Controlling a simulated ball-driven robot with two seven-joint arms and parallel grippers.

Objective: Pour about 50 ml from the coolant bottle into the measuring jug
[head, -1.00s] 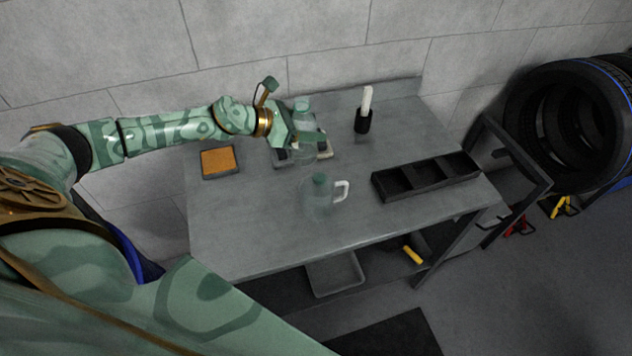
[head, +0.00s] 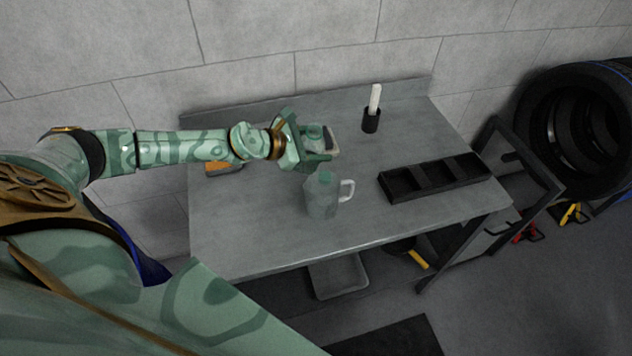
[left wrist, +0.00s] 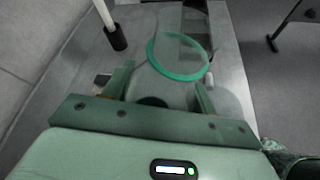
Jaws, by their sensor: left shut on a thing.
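My left gripper (head: 308,150) is shut on the coolant bottle (head: 315,131), a clear vessel with a greenish top, above the bench. The fingers hide much of it in the head view. In the left wrist view, the see-through vessel with a green ring (left wrist: 160,76) sits between the fingers (left wrist: 162,95). The measuring jug (head: 318,201), clear with a greenish tint and a white handle to the right, stands upright on the bench, just in front of the gripper and slightly right. The bottle's exact tilt and any liquid flow cannot be told. My right gripper is out of view.
A black compartment tray (head: 435,177) lies right of the jug. A black cup with a white stick (head: 372,118) stands at the back. An orange pad (head: 222,168) lies partly under my left arm. The bench front (head: 260,240) is clear.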

